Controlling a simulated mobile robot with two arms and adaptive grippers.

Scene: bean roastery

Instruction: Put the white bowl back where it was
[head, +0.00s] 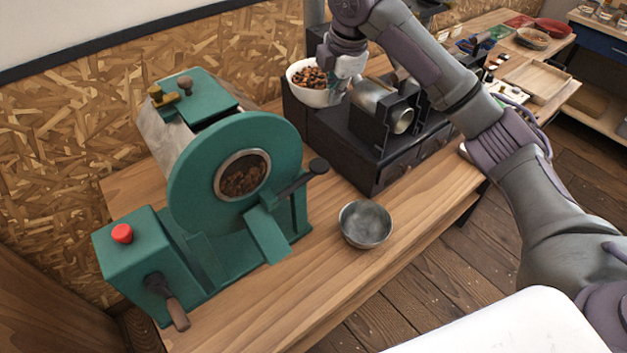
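The white bowl (301,94) holds brown beans and is upright at the left end of the black drawer unit (331,135). My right gripper (338,84) comes down from above and is shut on the bowl's right rim. I cannot tell whether the bowl's base touches the top of the unit or hangs just above it. The fingertips are partly hidden by the bowl. My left gripper is not in view.
A green roaster (230,150) stands on the wooden table at left, its handle jutting right. An empty metal bowl (366,223) sits in front. A metal cylinder in a black holder (372,133) is right of the white bowl. A wooden tray (538,80) lies farther right.

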